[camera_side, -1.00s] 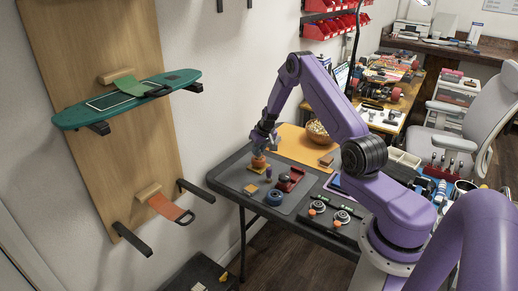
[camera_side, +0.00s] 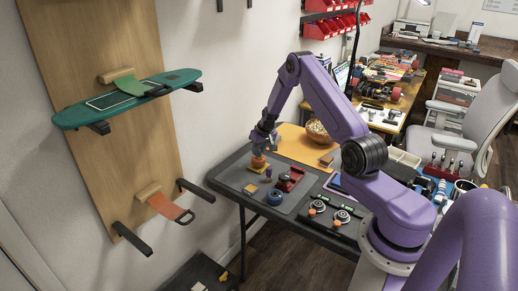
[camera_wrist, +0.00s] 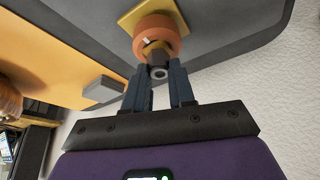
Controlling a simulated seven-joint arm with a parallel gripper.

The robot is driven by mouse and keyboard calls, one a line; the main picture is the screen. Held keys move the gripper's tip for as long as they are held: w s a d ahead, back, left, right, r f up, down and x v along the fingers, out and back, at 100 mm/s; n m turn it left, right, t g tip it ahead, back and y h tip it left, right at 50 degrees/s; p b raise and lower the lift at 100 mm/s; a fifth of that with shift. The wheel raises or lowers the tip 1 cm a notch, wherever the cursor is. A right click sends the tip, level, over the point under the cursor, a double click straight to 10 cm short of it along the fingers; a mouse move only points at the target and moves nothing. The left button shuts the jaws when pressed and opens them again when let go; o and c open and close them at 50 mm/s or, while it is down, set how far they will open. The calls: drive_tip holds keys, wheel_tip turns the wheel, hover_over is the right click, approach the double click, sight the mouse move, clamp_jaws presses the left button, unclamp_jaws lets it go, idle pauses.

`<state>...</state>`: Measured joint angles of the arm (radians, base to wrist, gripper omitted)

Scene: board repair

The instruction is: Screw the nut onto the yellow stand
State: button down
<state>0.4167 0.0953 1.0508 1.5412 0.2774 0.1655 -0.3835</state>
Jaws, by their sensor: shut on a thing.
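The yellow stand (camera_wrist: 150,10) is a square plate on the grey mat, with an orange wheel (camera_wrist: 157,36) on it. My gripper (camera_wrist: 160,76) is shut on the nut, one dark finger on each side. In the side view my gripper (camera_side: 262,147) points down, right over the orange wheel (camera_side: 258,161). The nut is too small to make out there. I cannot tell how far the nut sits on the thread.
On the grey mat (camera_side: 232,178) are a small yellow block (camera_side: 250,188), a blue wheel (camera_side: 275,197) and a red part (camera_side: 291,178). A wooden bowl (camera_side: 317,131) stands on the orange mat (camera_side: 291,142) behind. A grey block (camera_wrist: 103,89) lies at the left in the wrist view.

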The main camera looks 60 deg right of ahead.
idle(0.4)
drive_tip(key=c, duration=0.9)
unclamp_jaws()
clamp_jaws()
